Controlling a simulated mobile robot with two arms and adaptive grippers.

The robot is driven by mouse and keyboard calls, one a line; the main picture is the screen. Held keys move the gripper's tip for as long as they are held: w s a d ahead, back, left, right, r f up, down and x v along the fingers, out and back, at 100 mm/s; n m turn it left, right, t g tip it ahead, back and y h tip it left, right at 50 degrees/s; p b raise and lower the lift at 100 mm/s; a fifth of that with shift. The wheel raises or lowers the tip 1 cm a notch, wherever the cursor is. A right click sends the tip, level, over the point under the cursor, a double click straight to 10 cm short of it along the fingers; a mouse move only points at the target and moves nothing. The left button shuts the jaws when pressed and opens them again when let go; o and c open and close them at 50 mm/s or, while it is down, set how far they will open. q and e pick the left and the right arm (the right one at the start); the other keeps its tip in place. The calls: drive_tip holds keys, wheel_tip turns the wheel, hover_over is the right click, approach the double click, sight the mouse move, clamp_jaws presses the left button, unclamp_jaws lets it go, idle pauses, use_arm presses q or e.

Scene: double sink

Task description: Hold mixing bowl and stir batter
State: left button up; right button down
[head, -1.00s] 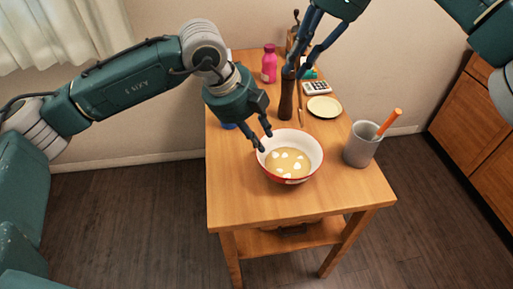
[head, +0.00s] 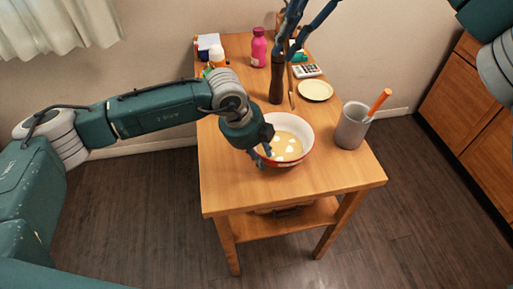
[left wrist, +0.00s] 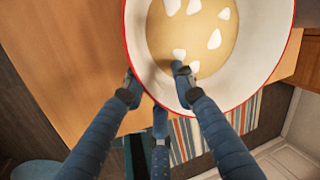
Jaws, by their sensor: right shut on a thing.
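The white mixing bowl with a red rim (head: 304,152) stands near the table's front and holds pale batter (head: 287,146) with white lumps. My left gripper (head: 262,158) is at its left rim. In the left wrist view the left gripper (left wrist: 157,85) is open around the bowl's wall (left wrist: 252,78), with one finger inside over the batter and others outside. Whether they touch the bowl, I cannot tell. My right gripper (head: 288,54) is shut at the top of an upright dark brown cylinder (head: 276,85) behind the bowl. Its fingers partly hide the top.
A grey cup (head: 350,128) with an orange-handled tool (head: 378,102) stands right of the bowl. Behind are a cream plate (head: 316,91), a calculator (head: 307,71), a pink bottle (head: 259,48) and a thin brown stick (head: 292,92). The table's front (head: 290,193) is clear.

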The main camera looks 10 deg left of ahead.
use_arm(q)
drive_tip(key=shift+f, duration=0.2)
drive_tip(key=c, duration=0.5)
clamp_jaws()
